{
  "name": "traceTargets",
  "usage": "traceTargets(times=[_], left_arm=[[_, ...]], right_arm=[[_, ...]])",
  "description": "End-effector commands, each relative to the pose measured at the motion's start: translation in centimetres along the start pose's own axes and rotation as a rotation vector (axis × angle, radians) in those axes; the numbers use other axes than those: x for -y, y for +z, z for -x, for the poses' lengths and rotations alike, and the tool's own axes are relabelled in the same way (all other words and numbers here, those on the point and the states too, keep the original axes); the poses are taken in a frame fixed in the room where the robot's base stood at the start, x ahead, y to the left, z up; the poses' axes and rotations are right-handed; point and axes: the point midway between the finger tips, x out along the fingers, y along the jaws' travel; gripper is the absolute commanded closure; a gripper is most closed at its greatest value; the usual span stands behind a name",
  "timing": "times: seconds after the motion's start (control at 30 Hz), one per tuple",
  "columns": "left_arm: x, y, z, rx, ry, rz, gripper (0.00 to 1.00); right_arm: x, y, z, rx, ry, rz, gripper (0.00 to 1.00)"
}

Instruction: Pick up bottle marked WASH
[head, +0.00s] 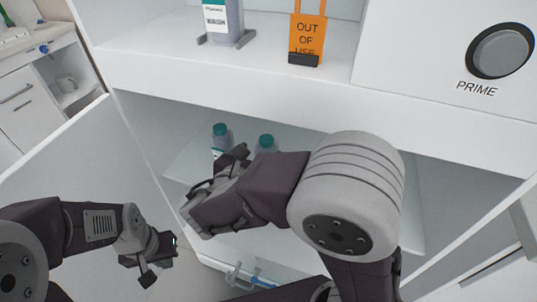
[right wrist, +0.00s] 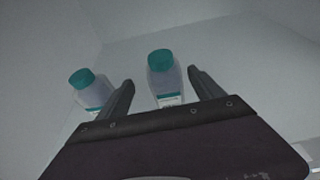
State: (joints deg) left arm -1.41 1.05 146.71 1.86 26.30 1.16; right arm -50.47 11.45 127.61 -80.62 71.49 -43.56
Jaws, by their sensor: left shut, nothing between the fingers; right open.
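Two bottles with teal caps stand inside the lower cabinet: a left bottle (head: 220,137) and a right bottle (head: 266,144). Their label text is not readable, so I cannot tell which is marked WASH. My right gripper (head: 228,166) reaches into the cabinet and partly hides both. In the right wrist view its open fingers (right wrist: 160,84) point at one bottle (right wrist: 163,75), which appears between them; contact cannot be told. The other bottle (right wrist: 88,88) is outside the left finger. My left gripper (head: 158,261) is shut and empty, low at the left.
An upper-shelf bottle (head: 217,20) has a partly cut-off label. An orange OUT OF USE sign (head: 307,35) stands beside it. The shelf edge (head: 250,92) runs above my right arm. An open cabinet door (head: 75,160) is at left, a PRIME button (head: 502,52) at right.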

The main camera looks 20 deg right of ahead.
Motion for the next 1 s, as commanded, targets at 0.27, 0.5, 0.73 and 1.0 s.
traceTargets(times=[0.27,0.5,0.73,1.0], left_arm=[[0.0,0.1,-1.3,0.000,0.000,0.000,1.00],[0.1,0.4,-3.7,0.000,0.000,0.000,1.00],[0.1,0.4,-3.7,0.000,0.000,0.000,1.00],[0.1,0.4,-3.7,0.000,0.000,0.000,1.00]], right_arm=[[0.1,-0.1,-2.3,-0.001,-0.002,-0.003,0.23],[0.8,-0.1,-6.4,-0.002,-0.005,-0.005,0.23],[0.7,0.3,-7.2,-0.002,-0.001,-0.001,0.23],[0.7,0.3,-7.2,-0.002,-0.001,-0.002,0.73]])
